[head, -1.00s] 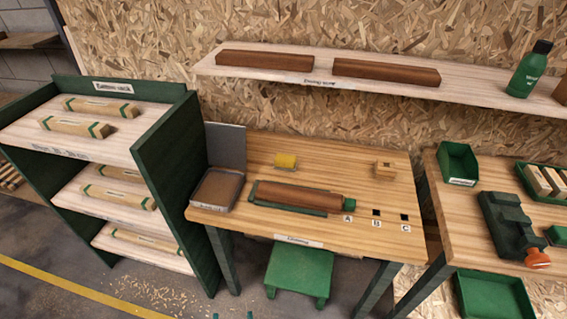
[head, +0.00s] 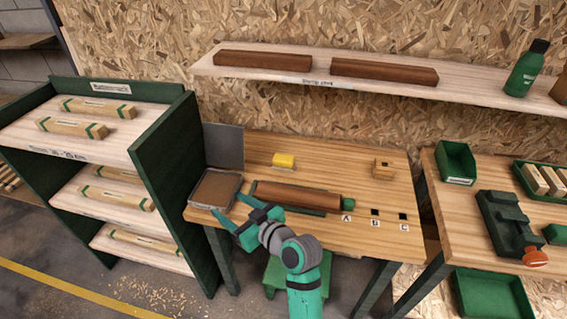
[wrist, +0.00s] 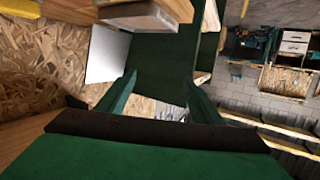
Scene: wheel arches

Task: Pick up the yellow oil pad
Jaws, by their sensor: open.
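The yellow oil pad (head: 284,160) lies on the wooden workbench (head: 330,155), behind a brown wooden cylinder (head: 292,195) in a dark green cradle. My gripper (head: 236,213) is open and empty in the head view, over the front left of the bench near the metal tray. The pad is behind and to the right of it, apart from it. In the wrist view my gripper (wrist: 160,95) has its two green fingers spread, with the dark green shelf side and wood chip board beyond them.
A metal tray (head: 236,185) with brown contents and an upright grey panel (head: 224,146) stand at the bench's left. A small wooden block (head: 383,169) is at the back right. A wall shelf (head: 455,96) overhangs behind. A green rack (head: 165,150) stands left.

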